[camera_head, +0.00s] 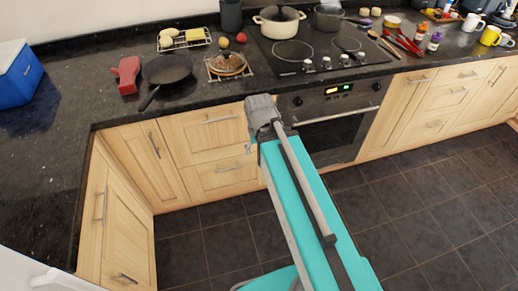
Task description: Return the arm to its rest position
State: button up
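My gripper is not clearly seen in the head view, so its position and whether it holds anything do not show. A long teal shape with a pale rod along it and a grey lump at its far end rises from the bottom middle to near the counter front. I cannot tell whether it is part of me.
The dark granite counter (60,150) runs along the back and left. On it are a blue box (18,78), a red object (126,75), a black pan (166,71) and a cream pot (279,22) on the hob (290,52). Tiled floor (420,215) shows clear at right.

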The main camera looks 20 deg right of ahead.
jog(key=shift+r, duration=0.1)
jog(key=shift+r+p, duration=1.4)
jog(key=shift+p, duration=0.1)
